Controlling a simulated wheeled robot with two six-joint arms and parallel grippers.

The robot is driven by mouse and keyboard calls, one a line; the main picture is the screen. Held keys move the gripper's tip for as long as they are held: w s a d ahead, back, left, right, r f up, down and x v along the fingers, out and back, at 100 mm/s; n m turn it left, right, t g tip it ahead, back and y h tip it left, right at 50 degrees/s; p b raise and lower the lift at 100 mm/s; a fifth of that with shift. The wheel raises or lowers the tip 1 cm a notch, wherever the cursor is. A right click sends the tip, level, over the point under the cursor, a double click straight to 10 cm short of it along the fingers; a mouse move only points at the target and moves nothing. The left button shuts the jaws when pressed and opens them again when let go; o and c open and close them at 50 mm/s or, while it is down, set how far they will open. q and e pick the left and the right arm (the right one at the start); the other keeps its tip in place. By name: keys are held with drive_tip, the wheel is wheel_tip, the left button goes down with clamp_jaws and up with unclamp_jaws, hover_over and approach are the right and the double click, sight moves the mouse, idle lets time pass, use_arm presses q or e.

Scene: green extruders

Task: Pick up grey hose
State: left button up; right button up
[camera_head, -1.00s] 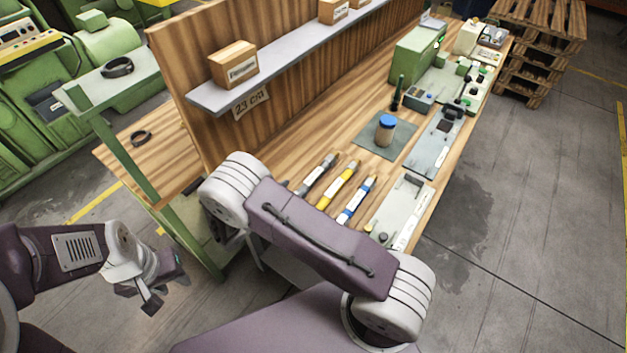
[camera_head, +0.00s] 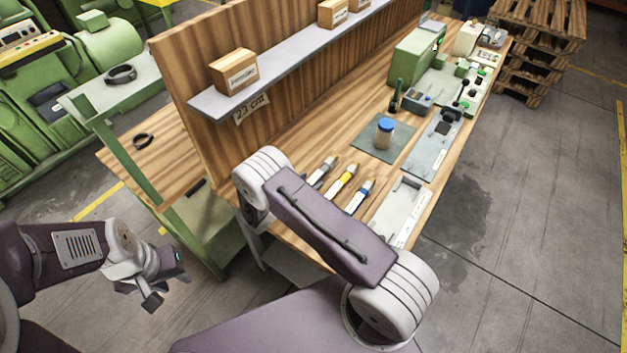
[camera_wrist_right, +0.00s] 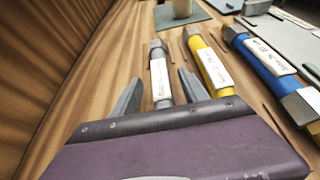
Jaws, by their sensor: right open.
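The grey hose (camera_head: 322,170) lies on the wooden bench, leftmost of three hoses, with a white label. In the right wrist view the grey hose (camera_wrist_right: 160,75) runs between the two fingers of my right gripper (camera_wrist_right: 160,92), which is open; its near end is hidden behind the gripper body. I cannot tell whether the fingers touch it.
A yellow hose (camera_wrist_right: 210,60) lies close to the right of the grey one, and a blue hose (camera_wrist_right: 268,65) lies further right. A jar with a blue lid (camera_head: 385,130) stands on a mat beyond. The bench's back panel (camera_head: 215,120) rises on the left.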

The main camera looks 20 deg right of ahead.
drive_tip(key=shift+a, duration=0.1)
clamp_jaws()
drive_tip(key=shift+r, duration=0.15)
drive_tip(key=shift+r, duration=0.3)
wheel_tip(320, 180, up, 3)
drive_tip(key=shift+f+b, duration=0.1)
drive_tip(key=shift+b, duration=0.25)
drive_tip(key=w+d+r+b, duration=0.2)
drive_tip(key=w+d+r, duration=0.5)
drive_tip(key=d, duration=0.1)
drive_tip(key=shift+w+d+r+b, duration=0.2)
drive_tip(key=shift+w+d+b, duration=0.1)
drive_tip(key=shift+w+d, duration=0.1)
